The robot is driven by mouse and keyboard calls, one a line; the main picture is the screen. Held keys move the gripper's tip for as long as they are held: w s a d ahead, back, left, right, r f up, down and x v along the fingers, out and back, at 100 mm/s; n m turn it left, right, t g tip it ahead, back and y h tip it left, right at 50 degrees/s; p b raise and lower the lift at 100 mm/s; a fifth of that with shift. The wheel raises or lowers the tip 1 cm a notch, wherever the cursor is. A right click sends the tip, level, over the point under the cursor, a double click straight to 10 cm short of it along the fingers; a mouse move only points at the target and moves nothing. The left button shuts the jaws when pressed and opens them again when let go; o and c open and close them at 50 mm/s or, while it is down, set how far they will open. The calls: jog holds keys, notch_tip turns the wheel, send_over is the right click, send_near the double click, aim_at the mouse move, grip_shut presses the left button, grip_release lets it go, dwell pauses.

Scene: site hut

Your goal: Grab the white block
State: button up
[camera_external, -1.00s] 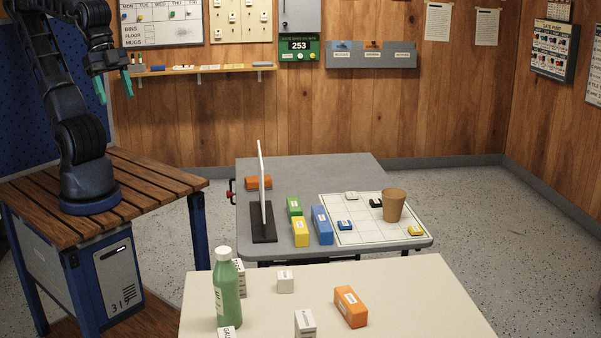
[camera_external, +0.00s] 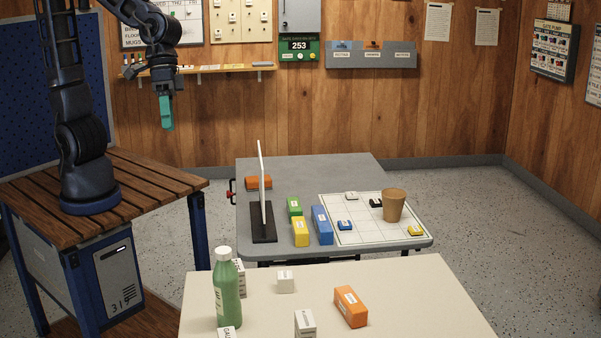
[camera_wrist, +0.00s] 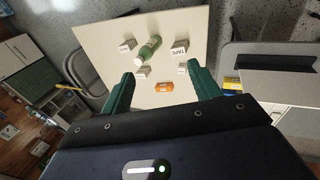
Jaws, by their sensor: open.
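Several white blocks are in view, and I cannot tell which one is meant. On the cream table, one small white block (camera_external: 285,283) sits at the back, a taller labelled one (camera_external: 305,322) stands at the front, and another (camera_external: 240,279) is partly hidden behind the green bottle. A small flat white piece (camera_external: 351,195) lies on the grid board. The wrist view shows white blocks at the upper left (camera_wrist: 127,45) and upper right (camera_wrist: 180,47) of the cream table. My gripper (camera_external: 167,112) is open and empty, high above the wooden bench's right side, well away from the blocks.
A green bottle (camera_external: 228,290) and an orange block (camera_external: 350,307) stand on the cream table (camera_external: 410,290). The grey table (camera_external: 330,168) behind holds an upright white panel (camera_external: 262,185), coloured blocks and a brown cup (camera_external: 394,204). Floor separates the bench from these tables.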

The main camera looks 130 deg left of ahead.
jog(key=w+a+f+n, duration=0.35)
jog(key=w+f, duration=0.25)
jog(key=w, duration=0.2)
jog(key=n+h, duration=0.1)
jog(key=n, duration=1.2)
send_near(285, 274)
jog(key=shift+x, duration=5.3)
jog(key=c, duration=1.1)
